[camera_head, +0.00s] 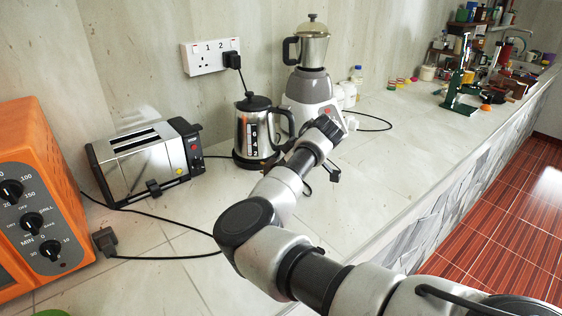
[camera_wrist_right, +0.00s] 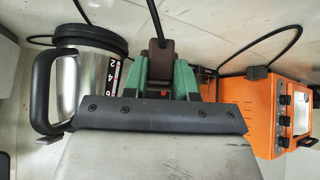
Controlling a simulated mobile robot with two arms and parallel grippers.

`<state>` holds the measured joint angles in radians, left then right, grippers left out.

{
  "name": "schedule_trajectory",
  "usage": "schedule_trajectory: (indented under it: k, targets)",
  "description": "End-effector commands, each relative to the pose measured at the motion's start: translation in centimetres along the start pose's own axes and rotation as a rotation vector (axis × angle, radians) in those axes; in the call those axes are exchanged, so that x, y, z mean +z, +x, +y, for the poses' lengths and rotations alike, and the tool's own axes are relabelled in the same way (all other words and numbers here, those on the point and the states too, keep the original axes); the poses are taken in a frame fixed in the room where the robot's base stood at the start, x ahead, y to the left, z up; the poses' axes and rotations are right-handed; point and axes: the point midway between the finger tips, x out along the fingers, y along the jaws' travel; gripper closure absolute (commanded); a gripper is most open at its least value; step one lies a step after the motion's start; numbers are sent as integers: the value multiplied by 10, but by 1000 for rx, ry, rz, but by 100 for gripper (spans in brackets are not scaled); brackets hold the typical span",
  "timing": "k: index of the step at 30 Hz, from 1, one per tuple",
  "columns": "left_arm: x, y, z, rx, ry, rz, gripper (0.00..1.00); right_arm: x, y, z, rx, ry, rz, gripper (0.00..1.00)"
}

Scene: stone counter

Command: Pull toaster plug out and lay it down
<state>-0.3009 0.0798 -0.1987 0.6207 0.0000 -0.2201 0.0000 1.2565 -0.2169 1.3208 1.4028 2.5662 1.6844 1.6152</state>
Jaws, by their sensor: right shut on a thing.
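The silver toaster (camera_head: 150,165) stands on the stone counter at the left of the head view. In the right wrist view, my right gripper (camera_wrist_right: 168,75) is shut on a dark plug (camera_wrist_right: 160,50), with a black cord running up from it. I cannot trace that cord to its appliance. In the head view my right arm reaches toward the kettle, and its fingers are mostly hidden. The wall socket (camera_head: 198,60) has outlet 1 empty, and a black plug (camera_head: 231,60) sits in outlet 2. My left gripper is not in view.
A kettle (camera_head: 262,130) stands right of the toaster, with a blender (camera_head: 308,85) behind it. An orange oven (camera_head: 35,190) is at the far left. Another dark plug (camera_head: 105,240) lies on the counter beside it. The counter (camera_head: 400,165) is clear right of my arm.

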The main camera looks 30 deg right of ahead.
Motion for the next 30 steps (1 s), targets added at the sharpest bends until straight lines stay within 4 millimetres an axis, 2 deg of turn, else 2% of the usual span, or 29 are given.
schedule_trajectory:
  k: [6,15,30]
  targets:
    - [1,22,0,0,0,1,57,24,19,-4,-1,1,0,98]
    - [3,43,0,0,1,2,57,40,40,-4,0,-1,0,98]
    - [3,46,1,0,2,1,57,44,44,-4,0,0,0,98]
